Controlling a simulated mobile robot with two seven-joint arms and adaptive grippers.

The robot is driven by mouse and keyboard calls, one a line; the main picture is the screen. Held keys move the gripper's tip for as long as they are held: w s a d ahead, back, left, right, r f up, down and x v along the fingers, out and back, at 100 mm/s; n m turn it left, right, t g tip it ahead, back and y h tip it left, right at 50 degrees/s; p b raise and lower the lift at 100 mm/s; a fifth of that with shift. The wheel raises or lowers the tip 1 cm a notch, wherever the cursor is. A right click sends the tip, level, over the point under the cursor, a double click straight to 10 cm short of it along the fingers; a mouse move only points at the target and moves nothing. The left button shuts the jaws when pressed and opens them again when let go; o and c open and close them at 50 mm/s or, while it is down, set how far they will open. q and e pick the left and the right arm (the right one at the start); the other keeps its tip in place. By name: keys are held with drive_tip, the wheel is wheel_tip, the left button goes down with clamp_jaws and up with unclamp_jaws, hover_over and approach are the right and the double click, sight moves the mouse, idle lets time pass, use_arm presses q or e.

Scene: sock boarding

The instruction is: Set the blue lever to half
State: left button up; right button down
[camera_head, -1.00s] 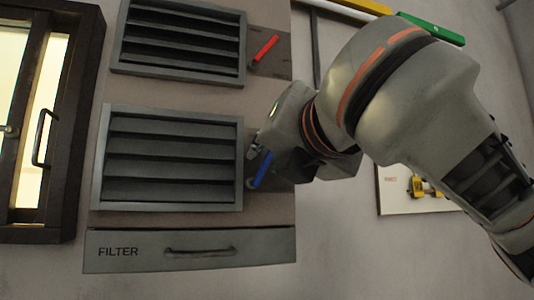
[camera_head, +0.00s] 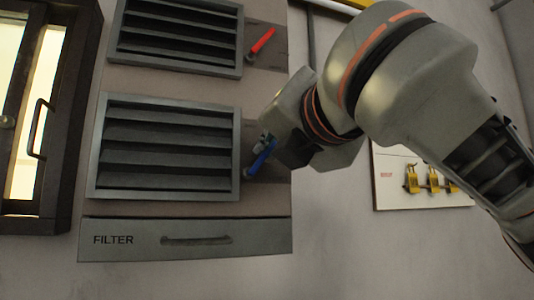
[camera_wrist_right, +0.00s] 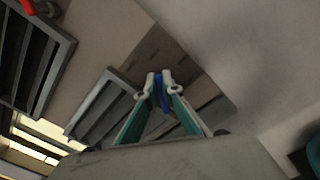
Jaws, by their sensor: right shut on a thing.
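The blue lever (camera_head: 261,157) is beside the right edge of the lower louvered vent (camera_head: 168,147) in the head view. It slants up to the right from its pivot. My right gripper (camera_head: 266,142) is at the lever's upper end, coming from the right. In the right wrist view the blue lever (camera_wrist_right: 161,92) lies between the two fingertips of my right gripper (camera_wrist_right: 160,86), which is shut on it. Part of the lever's upper end is hidden by the gripper in the head view. My left gripper is in neither view.
A red lever (camera_head: 262,41) sits beside the upper vent (camera_head: 178,38). A drawer marked FILTER (camera_head: 185,240) is below the lower vent. A dark-framed cabinet door (camera_head: 60,120) is at the left. A white board with yellow padlocks (camera_head: 400,200) hangs at the right.

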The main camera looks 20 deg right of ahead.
drive_tip(key=c, duration=2.2)
unclamp_jaws()
drive_tip(key=shift+s, duration=0.1)
drive_tip(key=s, duration=1.2)
drive_tip(key=shift+d, duration=0.2)
